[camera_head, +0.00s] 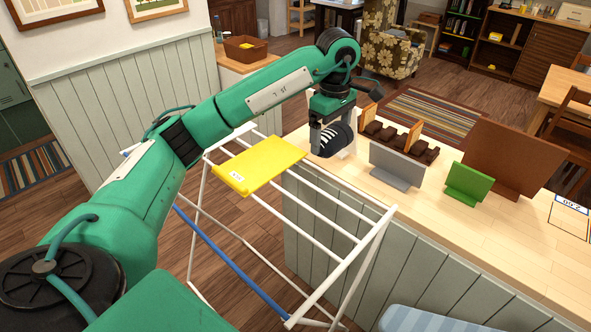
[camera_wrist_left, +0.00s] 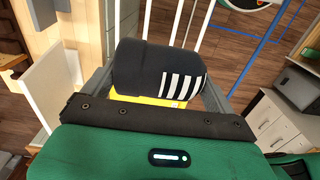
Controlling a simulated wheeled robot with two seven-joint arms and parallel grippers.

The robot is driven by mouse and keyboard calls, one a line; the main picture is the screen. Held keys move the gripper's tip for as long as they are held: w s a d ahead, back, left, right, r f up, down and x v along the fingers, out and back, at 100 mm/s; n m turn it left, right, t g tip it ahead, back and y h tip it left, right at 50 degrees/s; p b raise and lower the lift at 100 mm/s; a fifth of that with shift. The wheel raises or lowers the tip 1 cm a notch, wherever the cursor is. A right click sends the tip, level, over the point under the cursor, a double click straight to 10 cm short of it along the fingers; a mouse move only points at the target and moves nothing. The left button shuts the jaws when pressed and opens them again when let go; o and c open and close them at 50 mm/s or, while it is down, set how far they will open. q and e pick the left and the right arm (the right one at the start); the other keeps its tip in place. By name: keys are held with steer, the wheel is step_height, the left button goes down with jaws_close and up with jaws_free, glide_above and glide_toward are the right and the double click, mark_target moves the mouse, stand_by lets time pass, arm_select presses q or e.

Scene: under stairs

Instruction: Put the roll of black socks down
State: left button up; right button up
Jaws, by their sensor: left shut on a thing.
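The roll of black socks (camera_head: 337,140) with white stripes is between the fingers of my left gripper (camera_head: 327,141), which is shut on it. In the head view it overlaps the left end of the wooden counter, beside the drying rack; I cannot tell whether it touches the counter. In the left wrist view the roll (camera_wrist_left: 150,68) lies across between the two fingers, with its striped end to the right. My right gripper is not in view.
On the counter (camera_head: 480,232) stand a dark brown rack (camera_head: 415,147) with orange pieces, a grey stand (camera_head: 397,166), a green stand (camera_head: 468,184) and a large brown panel (camera_head: 513,158). A marked white card (camera_head: 571,215) lies at the right. The counter's front strip is clear.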

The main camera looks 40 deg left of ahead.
arm_select(q)
steer(key=shift+f+p, duration=2.15)
steer(key=shift+f, duration=7.55)
steer(key=o, duration=1.1)
steer(key=shift+r+b, duration=2.25)
steer(key=shift+r, duration=3.9)
